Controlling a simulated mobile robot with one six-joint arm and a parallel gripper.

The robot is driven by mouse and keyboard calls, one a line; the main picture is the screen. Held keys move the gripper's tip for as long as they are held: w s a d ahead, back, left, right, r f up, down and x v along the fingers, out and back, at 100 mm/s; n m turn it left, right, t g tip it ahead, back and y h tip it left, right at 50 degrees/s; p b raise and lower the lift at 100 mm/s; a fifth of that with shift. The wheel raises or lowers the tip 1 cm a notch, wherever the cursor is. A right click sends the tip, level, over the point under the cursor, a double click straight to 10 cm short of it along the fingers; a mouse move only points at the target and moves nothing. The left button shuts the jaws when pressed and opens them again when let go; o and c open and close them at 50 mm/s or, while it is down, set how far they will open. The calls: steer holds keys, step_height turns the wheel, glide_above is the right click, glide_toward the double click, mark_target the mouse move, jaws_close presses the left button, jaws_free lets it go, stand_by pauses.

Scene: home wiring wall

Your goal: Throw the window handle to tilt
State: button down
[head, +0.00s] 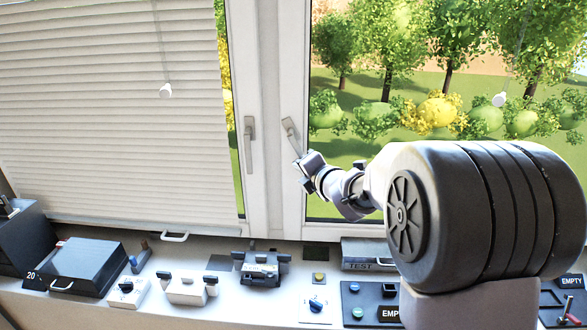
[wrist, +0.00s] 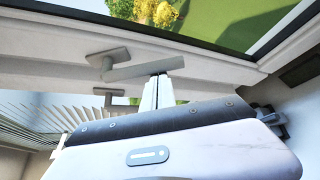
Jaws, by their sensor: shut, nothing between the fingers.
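The right-hand window handle (head: 290,131) is a grey lever on the white frame of the right window. It hangs slanted, its lower end swung a little to the right. In the wrist view this handle (wrist: 145,70) runs from its mounting plate towards the right. My gripper (head: 301,160) is at the handle's lower end; in the wrist view its shut fingers (wrist: 163,80) sit just beside the lever's free end. I cannot tell whether they touch. A second handle (head: 249,143) on the left window hangs straight down; it also shows in the wrist view (wrist: 108,93).
A white pleated blind (head: 110,120) covers most of the left window. Blind cords with white knobs (head: 166,91) hang at both windows.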

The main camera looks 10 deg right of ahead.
steer(key=s+d+r+n+g+h+p, duration=0.1)
steer(key=d+r+n+g+h+p, duration=0.2)
steer(key=d+r+n+h+p, duration=0.1)
steer(key=shift+s+d+r+n+g+h+p, duration=0.25)
steer(key=shift+r+n+h+p, duration=0.6)
steer(key=shift+n, duration=0.65)
steer(key=shift+r, duration=0.2)
step_height(320, 180, down, 5)
steer(key=b, duration=0.5)
steer(key=p+v, duration=0.3)
steer(key=v, duration=0.8)
steer(key=shift+a+r, duration=0.2)
steer(key=shift+r, duration=0.05)
